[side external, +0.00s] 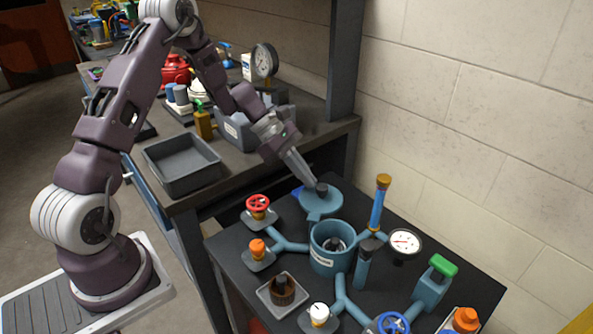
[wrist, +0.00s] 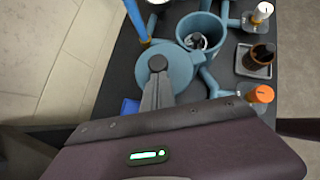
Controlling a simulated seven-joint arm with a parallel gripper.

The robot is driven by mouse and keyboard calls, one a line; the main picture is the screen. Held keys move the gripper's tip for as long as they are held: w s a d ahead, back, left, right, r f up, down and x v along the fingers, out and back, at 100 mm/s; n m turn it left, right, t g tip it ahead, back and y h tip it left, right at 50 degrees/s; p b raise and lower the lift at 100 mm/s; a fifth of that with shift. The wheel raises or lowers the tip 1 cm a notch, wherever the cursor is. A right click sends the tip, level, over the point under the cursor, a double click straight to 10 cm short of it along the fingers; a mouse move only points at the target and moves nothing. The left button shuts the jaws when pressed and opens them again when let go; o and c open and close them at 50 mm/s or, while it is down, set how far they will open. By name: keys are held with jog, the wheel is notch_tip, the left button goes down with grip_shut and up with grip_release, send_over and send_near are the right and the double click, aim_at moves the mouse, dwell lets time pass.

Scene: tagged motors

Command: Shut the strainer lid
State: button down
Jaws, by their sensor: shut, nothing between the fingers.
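The strainer body (side external: 327,262) is a blue-teal open cylinder on the dark bench, with pipes joined to it. Its round blue lid (side external: 322,203) is swung back open behind the body and has a dark knob (side external: 321,188). The open mouth and lid also show in the wrist view, the body (wrist: 203,36) at the upper middle and the lid (wrist: 181,62) below it. My gripper (side external: 312,181) is shut and empty, its tips right at the lid's knob. In the wrist view my gripper (wrist: 158,66) covers part of the lid; contact cannot be told.
A blue column with an orange top (side external: 379,203) and a gauge (side external: 404,243) stand right of the lid. A red handwheel valve (side external: 258,206) and an orange-capped valve (side external: 258,250) stand left. A brown cup on a tray (side external: 282,290) is in front. A wall is behind.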

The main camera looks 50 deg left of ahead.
jog(key=shift+w, duration=0.1)
dwell(0.3)
jog(key=shift+w+d+m+g, duration=0.1)
jog(key=shift+w+m+g, duration=0.1)
jog(key=shift+m+g, duration=0.15)
